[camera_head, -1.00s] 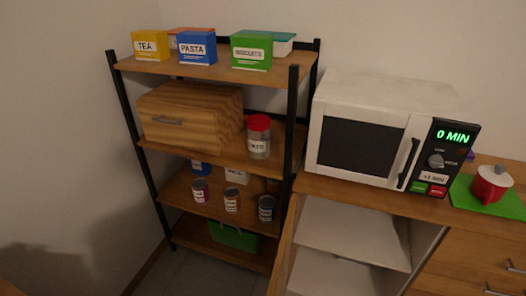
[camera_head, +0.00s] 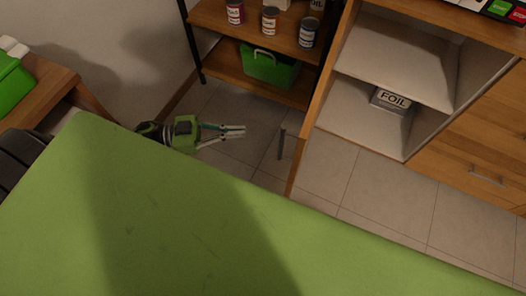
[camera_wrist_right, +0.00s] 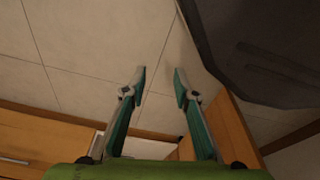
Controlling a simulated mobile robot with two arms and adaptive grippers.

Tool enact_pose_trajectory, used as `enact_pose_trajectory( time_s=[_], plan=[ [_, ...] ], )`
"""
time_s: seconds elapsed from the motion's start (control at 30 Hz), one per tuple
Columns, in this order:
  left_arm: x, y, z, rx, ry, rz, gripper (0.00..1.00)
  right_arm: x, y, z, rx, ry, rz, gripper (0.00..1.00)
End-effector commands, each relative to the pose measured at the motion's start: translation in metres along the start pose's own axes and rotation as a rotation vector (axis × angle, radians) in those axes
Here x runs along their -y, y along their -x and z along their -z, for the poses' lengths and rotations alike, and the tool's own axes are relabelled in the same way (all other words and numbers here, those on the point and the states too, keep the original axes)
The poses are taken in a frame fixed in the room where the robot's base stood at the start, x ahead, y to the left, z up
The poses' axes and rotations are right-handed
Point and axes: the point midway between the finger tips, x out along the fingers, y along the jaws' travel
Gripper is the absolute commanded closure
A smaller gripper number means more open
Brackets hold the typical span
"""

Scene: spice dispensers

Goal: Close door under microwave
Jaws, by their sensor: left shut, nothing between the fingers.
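The wooden door (camera_head: 299,150) under the microwave stands open, seen nearly edge-on in the head view, at the left side of the cabinet opening (camera_head: 405,50). Its grey handle (camera_head: 281,144) is on the door's left-facing side. My left gripper (camera_head: 242,131) is left of the handle, above the floor, fingers pointing right. It is shut and empty, apart from the door. My right gripper (camera_wrist_right: 159,75) shows only in the right wrist view, open and empty above floor tiles.
A foil box (camera_head: 392,99) sits inside the cabinet. Drawers (camera_head: 480,160) are at its right. A shelf rack with cans and a green basket (camera_head: 272,66) stands behind the left gripper. A wooden table (camera_head: 45,83) is at the left. The floor before the cabinet is clear.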

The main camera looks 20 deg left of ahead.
Motion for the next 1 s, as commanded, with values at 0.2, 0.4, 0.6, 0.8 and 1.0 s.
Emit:
enact_pose_trajectory(
  time_s=[0.2, 0.4, 0.6, 0.8, 1.0],
  plan=[
    [-0.033, 0.012, 0.013, 0.002, 0.026, -0.211, 1.0, -0.001, -0.003, 0.006, -0.006, -0.001, -0.001, 0.73],
    [-0.04, 0.0, 0.016, -0.001, 0.032, -0.233, 1.0, 0.0, -0.003, 0.004, -0.003, -0.001, -0.001, 0.73],
    [-0.047, -0.036, 0.017, -0.003, 0.029, -0.23, 1.0, 0.0, -0.008, -0.002, 0.001, 0.0, 0.0, 0.73],
    [-0.055, -0.068, 0.016, -0.001, 0.029, -0.229, 1.0, 0.0, -0.012, -0.006, 0.005, 0.001, 0.0, 0.73],
    [-0.058, -0.082, 0.015, 0.002, 0.03, -0.229, 1.0, 0.0, -0.013, -0.007, 0.002, 0.001, 0.0, 0.73]
  ],
)
